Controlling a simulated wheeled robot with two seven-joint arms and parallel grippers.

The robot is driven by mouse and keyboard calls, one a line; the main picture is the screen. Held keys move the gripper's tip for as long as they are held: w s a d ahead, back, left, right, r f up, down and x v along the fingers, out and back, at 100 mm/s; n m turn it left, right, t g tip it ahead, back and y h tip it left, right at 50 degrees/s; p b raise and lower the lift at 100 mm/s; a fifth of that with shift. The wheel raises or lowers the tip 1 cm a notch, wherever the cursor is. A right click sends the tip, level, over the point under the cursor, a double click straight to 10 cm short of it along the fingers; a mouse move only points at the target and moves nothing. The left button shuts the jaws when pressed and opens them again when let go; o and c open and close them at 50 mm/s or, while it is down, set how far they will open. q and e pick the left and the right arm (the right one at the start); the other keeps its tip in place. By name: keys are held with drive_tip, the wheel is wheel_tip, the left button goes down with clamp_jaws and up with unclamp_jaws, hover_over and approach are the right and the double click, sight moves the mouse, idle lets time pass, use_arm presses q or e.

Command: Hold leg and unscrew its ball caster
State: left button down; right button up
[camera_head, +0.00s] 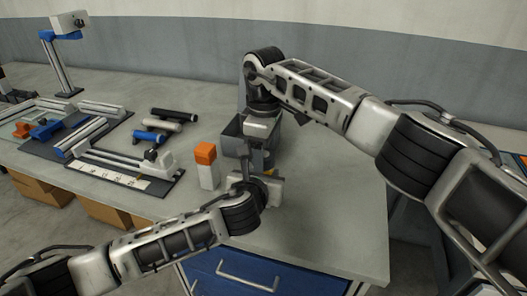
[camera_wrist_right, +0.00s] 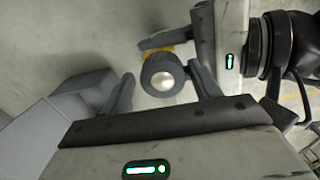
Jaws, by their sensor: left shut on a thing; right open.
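The ball caster (camera_wrist_right: 163,78), a bright silver ball in a dark round housing, faces the camera in the right wrist view. The leg lies behind it and is mostly hidden. My left gripper (camera_head: 248,182) is shut on the leg near the table's front. Its pale body also shows at the top right of the right wrist view. My right gripper (camera_wrist_right: 163,88) is open, with one finger on each side of the caster; contact cannot be told. In the head view it comes down from above, close to the left gripper.
A grey bin (camera_head: 232,142) stands just behind the grippers. A white block with an orange top (camera_head: 206,167) stands to their left. Dark and light cylinders (camera_head: 157,125) and rail fixtures (camera_head: 120,165) lie further left. The table is clear at front right.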

use_arm(q)
drive_tip(key=shift+a, duration=0.1)
use_arm(e)
drive_tip(key=shift+s+a, duration=0.15)
wheel_tip(320, 180, up, 4)
drive_tip(key=shift+r, duration=0.15)
use_arm(q)
drive_tip(key=shift+f, duration=0.1)
use_arm(e)
drive_tip(key=shift+r, duration=0.25)
drive_tip(key=c, duration=0.3)
wheel_tip(320, 180, up, 3)
drive_tip(key=shift+f, duration=3.9)
drive_tip(key=c, duration=0.8)
drive_tip(key=o, duration=1.1)
